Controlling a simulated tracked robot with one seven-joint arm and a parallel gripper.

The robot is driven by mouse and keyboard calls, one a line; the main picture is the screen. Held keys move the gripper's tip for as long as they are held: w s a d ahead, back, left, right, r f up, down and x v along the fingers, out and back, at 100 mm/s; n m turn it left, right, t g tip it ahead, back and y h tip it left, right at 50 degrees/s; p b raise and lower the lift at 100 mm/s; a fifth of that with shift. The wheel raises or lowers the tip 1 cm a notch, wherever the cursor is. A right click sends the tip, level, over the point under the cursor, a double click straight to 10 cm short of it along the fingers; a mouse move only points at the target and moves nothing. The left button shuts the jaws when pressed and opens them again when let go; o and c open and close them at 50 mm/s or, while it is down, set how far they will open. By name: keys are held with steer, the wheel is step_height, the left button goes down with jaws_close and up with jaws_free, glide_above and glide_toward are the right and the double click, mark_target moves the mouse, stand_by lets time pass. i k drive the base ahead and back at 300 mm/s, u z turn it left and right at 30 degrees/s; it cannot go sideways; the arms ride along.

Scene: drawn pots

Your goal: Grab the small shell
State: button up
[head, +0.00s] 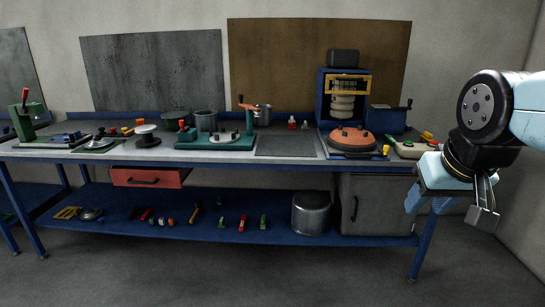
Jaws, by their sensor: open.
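Several metal shells stand along the back of the workbench. One is a wide dark bowl-like shell (177,119), one a grey cup-shaped shell (205,121), and one a smaller shiny shell (263,115) just right of the orange-handled fixture. I cannot tell for sure which is the small shell; the shiny one looks smallest. A large metal shell (311,213) stands on the lower shelf. My gripper (448,207) hangs open and empty at the right, past the bench's right end and well away from the shells.
The workbench (225,158) holds a green fixture (215,138), a flat dark plate (286,144), an orange disc (351,138) and a blue press frame (342,97). A red drawer (150,177) and grey cabinet (376,205) sit below. The floor in front is clear.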

mark_target(206, 120)
steer(key=u, duration=0.25)
steer(key=i, duration=1.1)
steer(key=u, duration=0.55)
steer(key=i, duration=0.5)
steer(key=u, duration=0.4)
steer(key=i, duration=1.35)
steer(key=u, duration=0.3)
steer(key=i, duration=0.75)
steer(key=u, duration=0.15)
